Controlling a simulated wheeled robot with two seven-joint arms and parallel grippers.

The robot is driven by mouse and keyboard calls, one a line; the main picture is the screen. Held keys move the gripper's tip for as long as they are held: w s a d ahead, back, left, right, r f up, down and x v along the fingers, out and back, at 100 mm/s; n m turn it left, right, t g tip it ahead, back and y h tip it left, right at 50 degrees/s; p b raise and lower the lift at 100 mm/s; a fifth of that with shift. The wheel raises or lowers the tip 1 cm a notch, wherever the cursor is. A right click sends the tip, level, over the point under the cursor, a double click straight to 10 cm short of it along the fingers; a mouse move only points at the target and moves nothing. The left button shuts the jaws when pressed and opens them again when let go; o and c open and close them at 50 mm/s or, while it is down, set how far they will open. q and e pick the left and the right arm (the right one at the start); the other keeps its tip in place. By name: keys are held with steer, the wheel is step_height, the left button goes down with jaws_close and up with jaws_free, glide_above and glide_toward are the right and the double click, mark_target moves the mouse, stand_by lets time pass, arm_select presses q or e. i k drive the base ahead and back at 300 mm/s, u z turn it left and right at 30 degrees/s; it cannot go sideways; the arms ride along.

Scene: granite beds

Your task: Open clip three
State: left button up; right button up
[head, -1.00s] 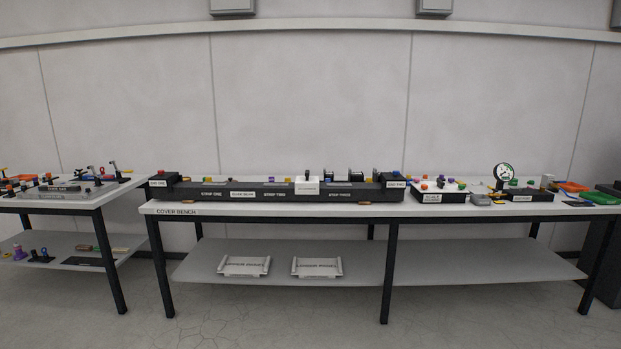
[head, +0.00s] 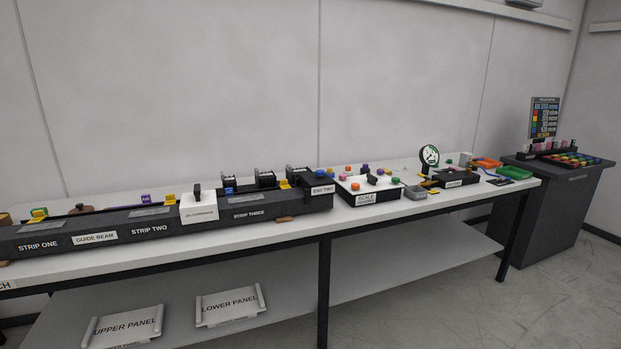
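The dark guide beam (head: 95,238) lies along the front of the bench in the head view, with parts labelled STRIP ONE, STRIP TWO and STRIP THREE. Yellow pieces (head: 170,199) and a blue piece (head: 229,190) sit along its top. Several black open-framed parts (head: 265,179) stand behind the STRIP THREE part. No label reading clip three is legible, so I cannot tell which part it is. A white block (head: 198,207) straddles the beam between STRIP TWO and STRIP THREE. Neither of my grippers is in view.
The white bench top (head: 400,207) carries a SCALE box (head: 370,196), a round gauge (head: 429,156) and orange and green trays (head: 514,173) to the right. Two panels (head: 230,306) rest on the lower shelf. A dark cabinet (head: 550,210) stands at far right. Floor is clear in front.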

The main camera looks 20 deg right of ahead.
mark_target(285, 184)
steer(key=i, duration=1.75)
steer(key=z, duration=0.55)
steer(key=i, duration=0.75)
steer(key=z, duration=0.5)
